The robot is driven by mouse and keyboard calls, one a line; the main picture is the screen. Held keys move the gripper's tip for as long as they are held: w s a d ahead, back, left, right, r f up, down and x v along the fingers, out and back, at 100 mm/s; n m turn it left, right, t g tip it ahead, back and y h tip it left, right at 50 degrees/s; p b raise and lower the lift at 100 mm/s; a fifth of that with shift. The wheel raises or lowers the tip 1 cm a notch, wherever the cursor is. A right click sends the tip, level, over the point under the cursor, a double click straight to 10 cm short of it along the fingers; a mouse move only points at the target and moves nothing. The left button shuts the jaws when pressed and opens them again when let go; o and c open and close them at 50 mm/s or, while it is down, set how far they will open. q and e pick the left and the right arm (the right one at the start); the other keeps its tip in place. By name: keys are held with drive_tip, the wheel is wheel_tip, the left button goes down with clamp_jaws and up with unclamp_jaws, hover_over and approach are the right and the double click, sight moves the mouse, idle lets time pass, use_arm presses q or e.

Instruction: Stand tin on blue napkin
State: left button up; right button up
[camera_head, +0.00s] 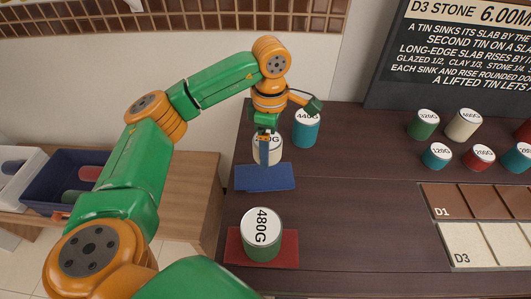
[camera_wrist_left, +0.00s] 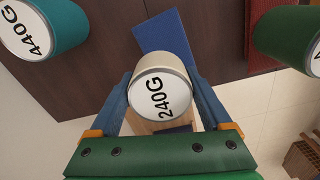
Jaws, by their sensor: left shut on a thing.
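A cream tin marked 240G (camera_wrist_left: 160,90) is between the two blue fingers of my left gripper (camera_wrist_left: 160,98), which is shut on its sides. In the head view this tin (camera_head: 277,153) is partly hidden by a finger of the left gripper (camera_head: 266,150). It appears upright, at the far edge of the blue napkin (camera_head: 265,178). I cannot tell whether its base touches anything. The napkin lies flat and bare on the dark counter, and part of it shows behind the tin in the wrist view (camera_wrist_left: 165,32). My right gripper is not in view.
A teal 440G tin (camera_head: 306,130) stands just right of the held tin. A green 480G tin (camera_head: 261,238) stands on a red napkin (camera_head: 289,249) nearer me. Several tins and slab rows (camera_head: 455,203) are at right. The counter's middle is clear.

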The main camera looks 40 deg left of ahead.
use_arm(q)
drive_tip(key=f, duration=0.1)
drive_tip(key=a+f, duration=0.1)
drive_tip(key=f, duration=0.1)
drive_tip(key=f+p, duration=0.1)
drive_tip(key=shift+w+a+f, duration=0.15)
drive_tip(key=shift+w+f, duration=0.15)
drive_tip(key=shift+w, duration=0.05)
drive_tip(key=shift+f, duration=0.3)
drive_tip(key=o, duration=1.4)
drive_tip(key=shift+r, duration=0.1)
drive_tip(key=shift+o, duration=0.2)
wheel_tip(320, 180, up, 12)
drive_tip(key=shift+r, duration=0.15)
